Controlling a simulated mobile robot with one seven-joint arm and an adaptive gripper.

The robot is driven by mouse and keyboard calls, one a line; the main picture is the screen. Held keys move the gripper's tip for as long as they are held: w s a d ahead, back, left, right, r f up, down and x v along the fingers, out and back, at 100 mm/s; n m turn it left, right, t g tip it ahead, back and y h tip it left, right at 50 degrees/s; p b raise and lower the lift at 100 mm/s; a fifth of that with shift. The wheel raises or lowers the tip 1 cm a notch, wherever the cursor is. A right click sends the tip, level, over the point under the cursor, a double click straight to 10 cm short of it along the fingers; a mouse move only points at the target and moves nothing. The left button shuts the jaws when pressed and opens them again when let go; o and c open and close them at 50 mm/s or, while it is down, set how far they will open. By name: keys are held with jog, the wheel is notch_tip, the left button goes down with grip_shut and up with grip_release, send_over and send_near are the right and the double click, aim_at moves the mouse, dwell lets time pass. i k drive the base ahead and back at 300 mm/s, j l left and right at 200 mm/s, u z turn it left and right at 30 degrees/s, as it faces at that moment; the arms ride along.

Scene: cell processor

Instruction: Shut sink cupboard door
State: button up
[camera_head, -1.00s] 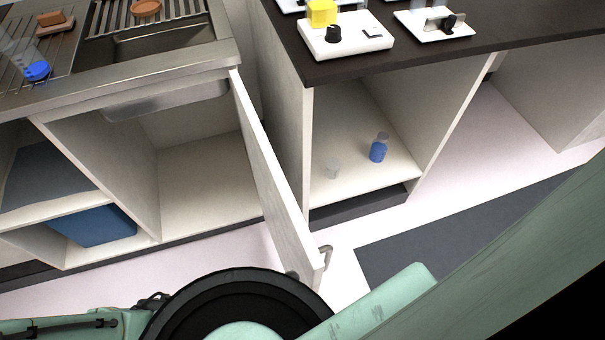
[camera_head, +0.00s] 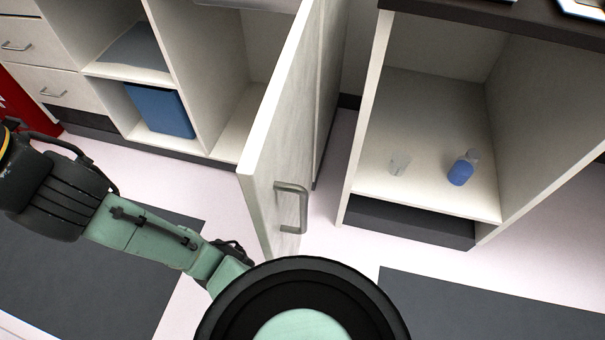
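The sink cupboard door (camera_head: 288,140) stands open, swung out from the cupboard toward me. Its metal bar handle (camera_head: 291,208) is on the face turned to the right, near the free edge. The sink cupboard's interior (camera_head: 238,125) is partly visible behind the door, to its left. My arm spans the lower left and lower middle of the view, close below the door's lower free corner. I cannot tell whether it touches the door. My gripper is not in the picture.
An open compartment (camera_head: 420,200) at right holds a blue bottle (camera_head: 460,172) and a clear beaker (camera_head: 399,162). Left are shelves with a blue bin (camera_head: 160,110), drawers (camera_head: 38,48) and a red object (camera_head: 20,100). Dark mats (camera_head: 465,305) lie on the pale floor.

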aim_at(274, 171)
jog(key=k+l+u, duration=0.1)
jog(key=k+l, duration=0.3)
jog(key=l, duration=0.15)
jog(key=k+l, duration=0.4)
jog(key=l+u, duration=0.05)
jog(key=l, duration=0.1)
